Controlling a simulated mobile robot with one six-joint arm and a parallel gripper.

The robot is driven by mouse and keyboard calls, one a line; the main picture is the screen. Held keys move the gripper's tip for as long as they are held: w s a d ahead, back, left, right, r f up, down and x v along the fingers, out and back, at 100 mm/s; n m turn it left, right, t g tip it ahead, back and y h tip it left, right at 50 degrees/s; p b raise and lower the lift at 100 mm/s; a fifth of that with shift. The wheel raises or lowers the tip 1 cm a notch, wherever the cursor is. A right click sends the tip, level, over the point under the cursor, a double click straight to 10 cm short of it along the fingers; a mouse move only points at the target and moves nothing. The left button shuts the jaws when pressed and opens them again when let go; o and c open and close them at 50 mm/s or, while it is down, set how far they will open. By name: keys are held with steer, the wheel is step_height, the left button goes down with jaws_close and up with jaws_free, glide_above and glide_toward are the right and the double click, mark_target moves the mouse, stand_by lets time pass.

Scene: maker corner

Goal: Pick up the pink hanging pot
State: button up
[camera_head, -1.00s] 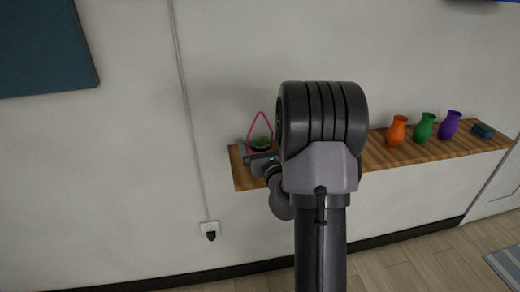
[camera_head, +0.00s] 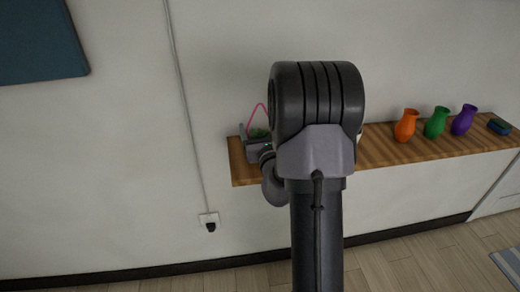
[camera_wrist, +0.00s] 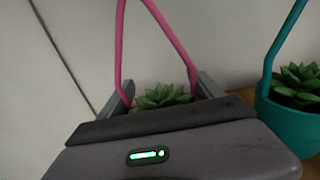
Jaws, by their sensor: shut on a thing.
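The pink hanging pot shows in the head view (camera_head: 258,133) as a pink hanger loop over a green succulent, at the left end of the wooden shelf. In the wrist view its pink hanger (camera_wrist: 119,50) rises on both sides of the green succulent; the pot body is hidden behind my gripper's housing. My gripper (camera_wrist: 167,88) has one finger on each side of the pot and is shut on it. In the head view my gripper (camera_head: 256,145) is partly hidden by my own arm. I cannot tell whether the pot is clear of the shelf.
A teal hanging pot (camera_wrist: 285,120) with a succulent stands close on the right in the wrist view. Farther right on the shelf (camera_head: 380,152) stand orange (camera_head: 406,125), green (camera_head: 436,122) and purple (camera_head: 463,120) vases and a small dark teal object (camera_head: 499,126). The wall is close behind.

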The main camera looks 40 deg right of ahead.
steer(key=shift+r, duration=0.15)
steer(key=shift+r+p, duration=0.3)
steer(key=r+p, duration=0.2)
steer(key=r, duration=0.1)
steer(key=shift+s+d, duration=0.1)
steer(key=shift+s, duration=0.2)
steer(key=s+r+p, duration=0.1)
steer(key=s+p, duration=1.1)
steer(key=s, duration=0.3)
steer(key=shift+s+d, duration=0.15)
steer(key=shift+d, duration=0.25)
steer(key=shift+r, duration=0.15)
